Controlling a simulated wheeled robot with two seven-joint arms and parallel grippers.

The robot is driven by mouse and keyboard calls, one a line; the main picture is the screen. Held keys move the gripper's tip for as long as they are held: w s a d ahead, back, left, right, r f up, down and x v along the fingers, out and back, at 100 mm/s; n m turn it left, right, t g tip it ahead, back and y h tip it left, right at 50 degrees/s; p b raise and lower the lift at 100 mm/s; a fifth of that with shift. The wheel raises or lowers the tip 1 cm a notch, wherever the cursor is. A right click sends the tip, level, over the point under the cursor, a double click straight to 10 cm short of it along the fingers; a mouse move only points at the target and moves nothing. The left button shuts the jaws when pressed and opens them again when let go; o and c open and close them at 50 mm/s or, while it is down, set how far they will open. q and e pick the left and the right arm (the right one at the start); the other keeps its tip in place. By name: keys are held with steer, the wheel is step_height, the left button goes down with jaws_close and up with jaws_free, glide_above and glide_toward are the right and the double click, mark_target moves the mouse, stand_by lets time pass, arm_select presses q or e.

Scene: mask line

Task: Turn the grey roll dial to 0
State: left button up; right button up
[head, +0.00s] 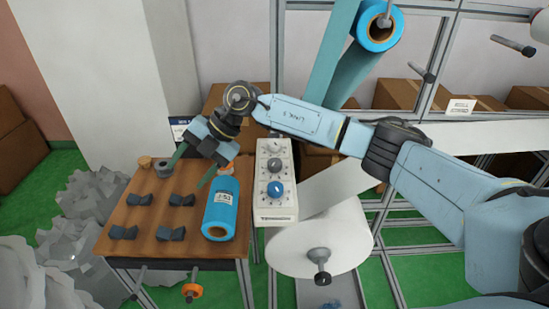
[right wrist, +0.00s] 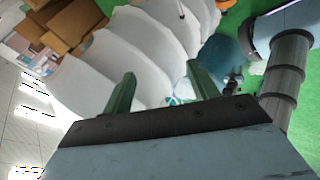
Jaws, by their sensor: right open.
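A pale control panel (head: 264,206) stands at the right edge of the wooden table, with three dials in a column. The grey dial (head: 274,165) is in the middle, a paler dial (head: 274,145) is above it, and a blue dial (head: 276,190) is below. The grey dial's pointer setting is too small to read. My right gripper (head: 193,169) is left of the panel, above the table, with its green fingers apart and empty. The right wrist view shows the open fingers (right wrist: 162,87) but I cannot make out the panel there. My left gripper is not in view.
A large white roll (head: 310,245) is right of the panel's foot. A blue film roll (head: 378,30) hangs above.

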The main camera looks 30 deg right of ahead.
steer(key=w+d+r+m+h, duration=0.2)
steer(key=d+h, duration=0.3)
steer(key=d, duration=0.8)
step_height(320, 180, up, 4)
steer(key=f+m+g+h, duration=0.1)
steer(key=m+g+h, duration=0.1)
steer(key=m+h, duration=0.15)
glide_above(275, 162)
steer(key=shift+n, duration=0.45)
step_height(275, 162, down, 12)
steer(key=shift+w+f+p, duration=0.1)
steer(key=shift+f+p, duration=0.1)
steer(key=shift+p, duration=0.25)
steer(key=c, duration=1)
